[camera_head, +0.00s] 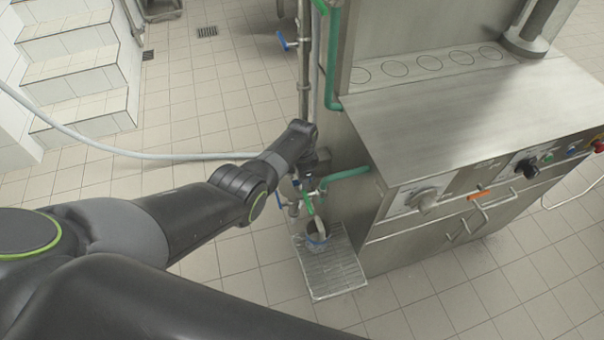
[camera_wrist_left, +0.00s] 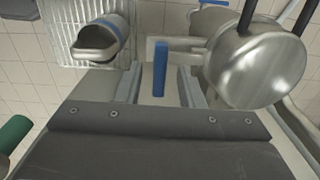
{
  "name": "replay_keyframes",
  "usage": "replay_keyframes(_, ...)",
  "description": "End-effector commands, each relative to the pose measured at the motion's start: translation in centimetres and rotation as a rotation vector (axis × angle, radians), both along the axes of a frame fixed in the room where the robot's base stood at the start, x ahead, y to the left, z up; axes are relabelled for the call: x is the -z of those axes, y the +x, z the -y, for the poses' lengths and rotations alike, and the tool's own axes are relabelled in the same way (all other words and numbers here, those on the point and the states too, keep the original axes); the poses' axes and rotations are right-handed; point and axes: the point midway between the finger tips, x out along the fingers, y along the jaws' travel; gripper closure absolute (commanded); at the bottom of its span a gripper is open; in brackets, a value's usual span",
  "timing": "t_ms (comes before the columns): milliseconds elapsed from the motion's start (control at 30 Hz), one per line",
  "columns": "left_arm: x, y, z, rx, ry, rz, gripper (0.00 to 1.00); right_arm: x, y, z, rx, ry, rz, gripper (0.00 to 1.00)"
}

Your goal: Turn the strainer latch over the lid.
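My left gripper (camera_head: 317,162) reaches down to the pipework beside the steel machine. In the left wrist view, its two fingers stand apart around a blue handle (camera_wrist_left: 160,68), with gaps on both sides, so the gripper (camera_wrist_left: 158,88) is open. The handle appears to be the latch grip; a thin metal bar runs from near its top towards a round steel body (camera_wrist_left: 256,68) on the right, which looks like the strainer. Whether the latch lies over the lid cannot be told. In the head view my gripper and arm partly hide this area. My right gripper is not in view.
A metal cup (camera_wrist_left: 100,38) with a blue band sits on a ribbed drip tray (camera_head: 335,283) below the pipes. The steel machine (camera_head: 440,130) stands right of my gripper.

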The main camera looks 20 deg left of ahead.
Motion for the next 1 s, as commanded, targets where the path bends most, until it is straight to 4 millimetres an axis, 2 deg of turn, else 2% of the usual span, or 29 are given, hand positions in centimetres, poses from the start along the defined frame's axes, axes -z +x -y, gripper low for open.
replay_keyframes(133, -0.8, 0.0, 0.0, 0.000, -0.001, 0.001, 0.65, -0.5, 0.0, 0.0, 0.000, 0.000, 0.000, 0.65)
replay_keyframes(267, -2.5, 0.0, 0.0, 0.000, -0.001, 0.003, 0.65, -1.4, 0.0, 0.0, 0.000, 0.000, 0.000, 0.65)
replay_keyframes(500, -6.4, 0.0, 0.0, -0.001, -0.001, 0.004, 0.65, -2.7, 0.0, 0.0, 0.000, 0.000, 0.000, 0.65)
replay_keyframes(1000, -15.0, 0.1, 0.0, 0.001, 0.000, 0.004, 0.65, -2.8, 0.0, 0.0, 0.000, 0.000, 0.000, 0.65)
